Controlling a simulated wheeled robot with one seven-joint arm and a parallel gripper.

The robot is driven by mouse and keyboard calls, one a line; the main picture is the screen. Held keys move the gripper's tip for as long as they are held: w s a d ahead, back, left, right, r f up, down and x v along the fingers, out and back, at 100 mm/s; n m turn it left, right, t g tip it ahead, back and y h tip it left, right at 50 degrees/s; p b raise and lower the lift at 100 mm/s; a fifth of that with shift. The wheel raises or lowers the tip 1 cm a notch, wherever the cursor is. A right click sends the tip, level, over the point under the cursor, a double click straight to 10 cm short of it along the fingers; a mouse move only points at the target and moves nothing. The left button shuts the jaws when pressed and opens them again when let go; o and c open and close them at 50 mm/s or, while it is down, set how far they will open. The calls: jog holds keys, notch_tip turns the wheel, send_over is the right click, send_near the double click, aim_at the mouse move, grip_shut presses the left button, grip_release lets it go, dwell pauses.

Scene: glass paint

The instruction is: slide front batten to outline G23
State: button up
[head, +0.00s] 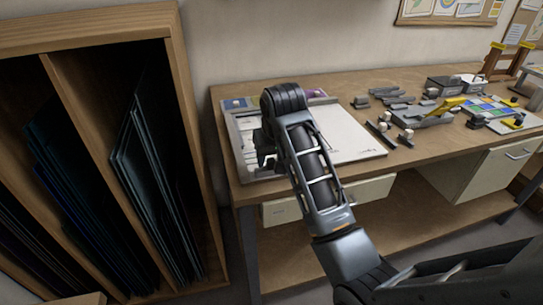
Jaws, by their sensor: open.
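A white board (345,137) lies on the workbench, with grey strips (243,150) along its left side. Dark bars (381,135) with pale knobs lie just right of the board. I cannot tell which piece is the front batten, and no outline marked G23 is readable. My gripper (266,158) hangs down over the left part of the board, small and partly hidden by my own arm. It is open. I see nothing held in it, and whether it touches anything below is unclear. My arm also covers part of the board's middle and front edge.
The wooden workbench (225,101) carries grey fixtures (425,115), a yellow-handled tool (450,104) and a sheet of coloured squares (490,108) at the right. A wooden rack (185,90) with dark glass sheets (150,170) stands close on the left. Drawers hang below the bench top.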

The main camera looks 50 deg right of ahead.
grip_shut()
dwell(0.5)
